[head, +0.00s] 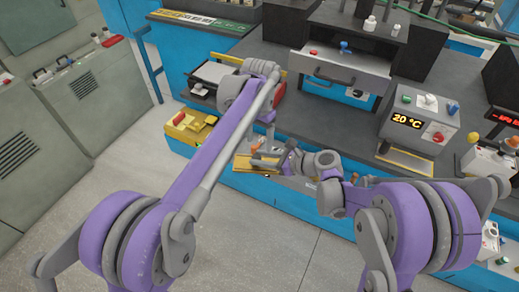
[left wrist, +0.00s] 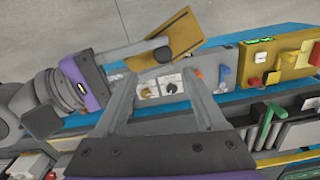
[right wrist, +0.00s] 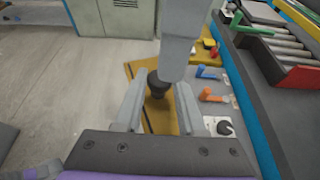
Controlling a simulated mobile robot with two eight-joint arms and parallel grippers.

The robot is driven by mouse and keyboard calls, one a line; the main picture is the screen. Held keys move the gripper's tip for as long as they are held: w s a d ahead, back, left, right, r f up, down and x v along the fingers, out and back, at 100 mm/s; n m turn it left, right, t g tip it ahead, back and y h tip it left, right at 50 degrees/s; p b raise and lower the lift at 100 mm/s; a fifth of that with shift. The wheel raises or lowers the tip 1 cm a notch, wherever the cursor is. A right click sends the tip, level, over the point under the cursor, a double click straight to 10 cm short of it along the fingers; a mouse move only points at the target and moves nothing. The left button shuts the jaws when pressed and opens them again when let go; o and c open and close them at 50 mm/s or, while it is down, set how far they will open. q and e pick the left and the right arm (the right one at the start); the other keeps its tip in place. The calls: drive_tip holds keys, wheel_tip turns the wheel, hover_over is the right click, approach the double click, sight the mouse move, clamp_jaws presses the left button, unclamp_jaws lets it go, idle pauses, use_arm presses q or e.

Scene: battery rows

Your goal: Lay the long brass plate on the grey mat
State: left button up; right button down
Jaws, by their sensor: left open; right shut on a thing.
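The long brass plate (left wrist: 183,33) has dark stripes near its ends and a black knob (left wrist: 160,54) on its face. It also shows in the head view (head: 250,167) in front of the bench and in the right wrist view (right wrist: 135,72). My right gripper (right wrist: 160,92) is shut on the knob and holds the plate in the air. My left gripper (left wrist: 158,80) is open and empty, close beside the plate, above a panel of knobs. In the head view my left arm hides most of that hand. I cannot pick out the grey mat with certainty.
A yellow block (head: 190,127) with fittings sits at the bench's left front. A panel (right wrist: 222,127) with orange and blue levers is near the plate. A display box (head: 418,122) stands on the grey bench at right. The floor (head: 130,155) at left is clear.

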use_arm(q)
wheel_tip(320, 180, up, 4)
drive_tip(key=shift+r, duration=0.1)
use_arm(e)
drive_tip(key=w+a+f+n+g, duration=0.1)
drive_tip(key=f, duration=0.1)
drive_tip(key=w+a+f+n+g+y, duration=0.1)
drive_tip(key=w+n+g, duration=0.1)
drive_tip(key=w+a+f+n+g, duration=0.1)
drive_tip(key=f, duration=0.1)
drive_tip(key=shift+w+f+n+g+y, duration=0.25)
drive_tip(key=shift+f+n+g+y, duration=0.05)
drive_tip(key=shift+g, duration=0.1)
use_arm(q)
drive_tip(key=n, duration=0.5)
approach(247, 158)
drive_tip(key=shift+w, duration=0.65)
use_arm(e)
drive_tip(key=shift+a, duration=0.1)
use_arm(q)
drive_tip(key=shift+w+a+f+n, duration=0.1)
drive_tip(key=shift+f+n, duration=0.25)
drive_tip(key=shift+n, duration=0.05)
wheel_tip(247, 158, down, 11)
drive_tip(key=shift+f, duration=0.2)
clamp_jaws()
